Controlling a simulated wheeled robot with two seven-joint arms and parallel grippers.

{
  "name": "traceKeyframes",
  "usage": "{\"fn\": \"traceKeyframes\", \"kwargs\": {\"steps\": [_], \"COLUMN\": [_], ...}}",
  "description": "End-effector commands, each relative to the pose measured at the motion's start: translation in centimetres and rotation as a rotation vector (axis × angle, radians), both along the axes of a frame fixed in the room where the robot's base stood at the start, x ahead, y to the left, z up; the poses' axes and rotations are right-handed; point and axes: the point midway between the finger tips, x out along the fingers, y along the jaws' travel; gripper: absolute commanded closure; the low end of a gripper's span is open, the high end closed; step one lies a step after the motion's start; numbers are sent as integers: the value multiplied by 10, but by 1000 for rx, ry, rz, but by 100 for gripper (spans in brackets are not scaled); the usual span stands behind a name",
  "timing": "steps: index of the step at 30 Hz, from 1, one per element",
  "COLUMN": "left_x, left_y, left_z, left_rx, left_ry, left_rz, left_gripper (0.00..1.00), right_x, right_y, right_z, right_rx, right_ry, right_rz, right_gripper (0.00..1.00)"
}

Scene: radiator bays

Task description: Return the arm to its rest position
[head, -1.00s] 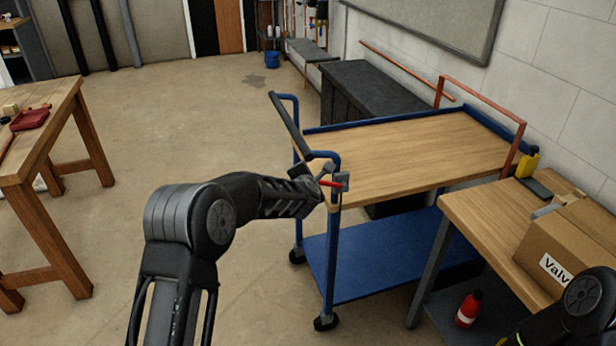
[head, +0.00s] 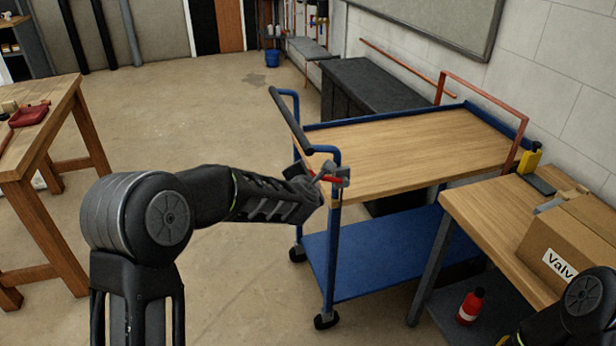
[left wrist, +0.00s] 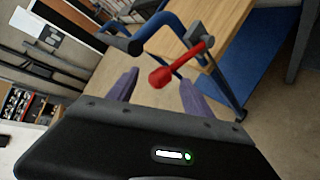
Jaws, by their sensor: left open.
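My left gripper (head: 328,174) is at the near left corner of the blue cart (head: 333,240), beside its handle post. In the left wrist view its two fingers (left wrist: 158,78) are spread apart with nothing clamped between them. A red lever (head: 331,180) on a grey bracket is fixed at that corner. In the left wrist view the red knob of the lever (left wrist: 161,77) appears between the fingertips; I cannot tell how far beyond them it lies. My right gripper is out of view; only part of that arm shows at the lower right.
A wooden bench with a cardboard box (head: 570,255) and a yellow bottle (head: 530,158) stands at right. A red bottle (head: 470,306) is below it. A wooden table (head: 45,125) stands at left. The floor between table and cart is clear.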

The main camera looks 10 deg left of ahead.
Motion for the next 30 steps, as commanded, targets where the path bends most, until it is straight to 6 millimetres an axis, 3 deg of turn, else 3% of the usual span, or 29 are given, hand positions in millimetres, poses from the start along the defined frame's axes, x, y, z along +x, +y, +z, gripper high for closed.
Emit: {"fn": "traceKeyframes", "kwargs": {"steps": [7, 11, 14, 17, 20, 24, 26, 30], "left_x": [0, 0, -16, -49, -96, -178, -219, -318], "left_y": [0, -5, -27, -53, -73, -94, -102, -116], "left_z": [0, -3, -29, -85, -148, -230, -259, -311], "left_rx": [27, 160, 388, 631, 834, 1022, 1070, 1100], "left_ry": [5, 28, 92, 185, 271, 354, 373, 381], "left_rz": [-14, -98, -286, -533, -794, -1162, -1317, -1644], "left_gripper": [41, 41, 41, 41, 41, 41, 41, 41], "right_x": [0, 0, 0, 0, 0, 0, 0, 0], "right_y": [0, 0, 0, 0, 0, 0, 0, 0], "right_z": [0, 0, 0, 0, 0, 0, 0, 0], "right_rx": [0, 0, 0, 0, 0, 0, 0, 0], "right_ry": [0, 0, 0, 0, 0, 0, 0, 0], "right_rz": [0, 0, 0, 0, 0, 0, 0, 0], "right_gripper": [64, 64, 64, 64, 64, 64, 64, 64]}}
